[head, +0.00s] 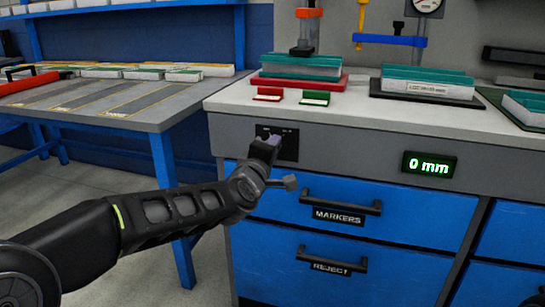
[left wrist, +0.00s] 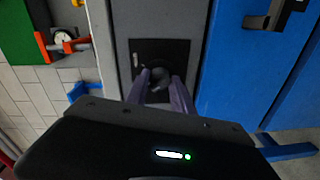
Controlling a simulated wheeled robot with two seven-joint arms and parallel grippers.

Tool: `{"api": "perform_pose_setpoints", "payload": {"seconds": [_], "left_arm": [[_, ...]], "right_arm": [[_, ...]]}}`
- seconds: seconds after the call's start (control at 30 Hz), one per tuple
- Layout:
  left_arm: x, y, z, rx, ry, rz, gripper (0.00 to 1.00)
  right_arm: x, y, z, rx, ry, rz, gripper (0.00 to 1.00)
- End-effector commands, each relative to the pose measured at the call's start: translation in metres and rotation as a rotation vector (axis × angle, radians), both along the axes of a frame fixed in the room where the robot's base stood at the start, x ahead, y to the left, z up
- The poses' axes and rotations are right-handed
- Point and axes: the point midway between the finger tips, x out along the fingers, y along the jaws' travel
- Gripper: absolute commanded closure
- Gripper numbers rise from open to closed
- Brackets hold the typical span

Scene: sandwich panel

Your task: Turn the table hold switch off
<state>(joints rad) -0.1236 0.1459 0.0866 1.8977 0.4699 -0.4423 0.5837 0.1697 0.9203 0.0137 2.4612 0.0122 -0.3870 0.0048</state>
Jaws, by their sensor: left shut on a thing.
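A black switch panel (head: 291,145) is set in the grey front edge of the workbench, above the blue drawers. In the left wrist view the panel (left wrist: 178,50) shows a dark round knob, the table hold switch (left wrist: 157,74), and a small light mark at its side. My left gripper (head: 268,145) reaches the panel from the front. Its two purplish fingers, also seen in the left wrist view (left wrist: 160,85), are shut on the knob from both sides. The gripper hides most of the switch in the head view, and I cannot tell its setting. My right gripper is not in view.
A display (head: 429,165) reading 0 mm sits right of the panel. The handles of the MARKERS drawer (head: 340,201) and the REJECT drawer (head: 331,259) stick out below. A red card holder (head: 269,94) and a green one (head: 315,98) stand on the worktop above.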

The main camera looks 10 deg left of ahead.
Motion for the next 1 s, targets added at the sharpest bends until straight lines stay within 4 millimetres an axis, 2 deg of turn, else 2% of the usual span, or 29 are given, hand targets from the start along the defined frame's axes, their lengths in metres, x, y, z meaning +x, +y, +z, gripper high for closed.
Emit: {"api": "perform_pose_setpoints", "payload": {"seconds": [0.57, 0.6, 0.83, 1.0], "left_arm": [[0.0003, 0.0006, 0.0021, -0.050, 0.000, 0.002, 1.00], [0.0003, 0.0006, 0.0021, -0.050, 0.000, 0.002, 0.70], [0.0002, 0.0005, 0.0011, -0.048, 0.001, 0.001, 0.51], [0.0002, 0.0004, 0.0007, -0.048, 0.002, 0.001, 0.50]], "right_arm": [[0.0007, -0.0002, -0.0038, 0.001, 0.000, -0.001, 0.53], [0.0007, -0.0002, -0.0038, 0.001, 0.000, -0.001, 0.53], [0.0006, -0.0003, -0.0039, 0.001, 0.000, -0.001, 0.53], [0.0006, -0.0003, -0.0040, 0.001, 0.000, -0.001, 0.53]]}}
